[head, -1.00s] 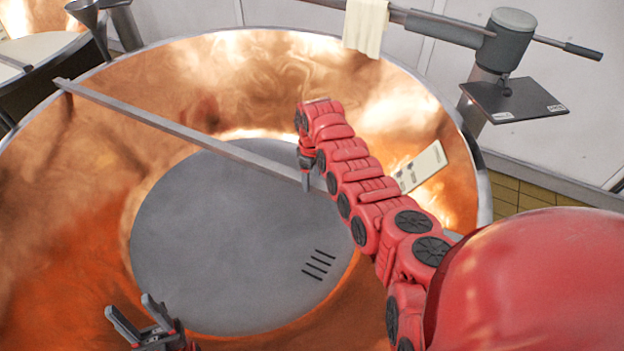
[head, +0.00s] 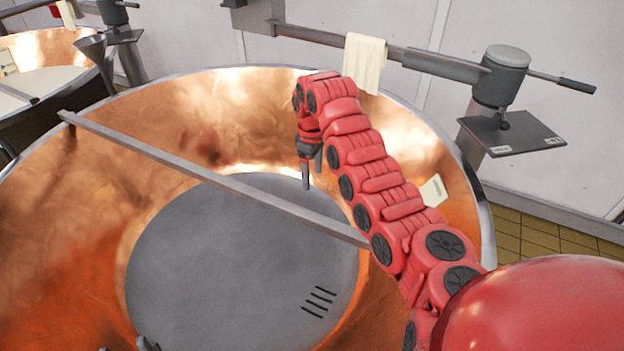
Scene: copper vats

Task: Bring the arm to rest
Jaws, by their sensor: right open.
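My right arm reaches in from the lower right over the large copper vat (head: 60,190). Its red links arch up and then bend down at the wrist. My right gripper (head: 311,172) hangs from it, dark fingers pointing down, open with nothing between them. In the picture it lies just beyond the grey bar (head: 200,152) that crosses the vat; its height above the bar is hard to judge. Of my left gripper (head: 128,346) only the fingertips show at the bottom edge, apart from each other; the rest is out of frame.
A pale cloth (head: 365,62) hangs on the grey beam (head: 420,58) behind the vat. A dark plate (head: 512,133) sits below the beam's joint at right. A white card (head: 433,191) shows behind my arm. A second vat (head: 55,60) stands at far left.

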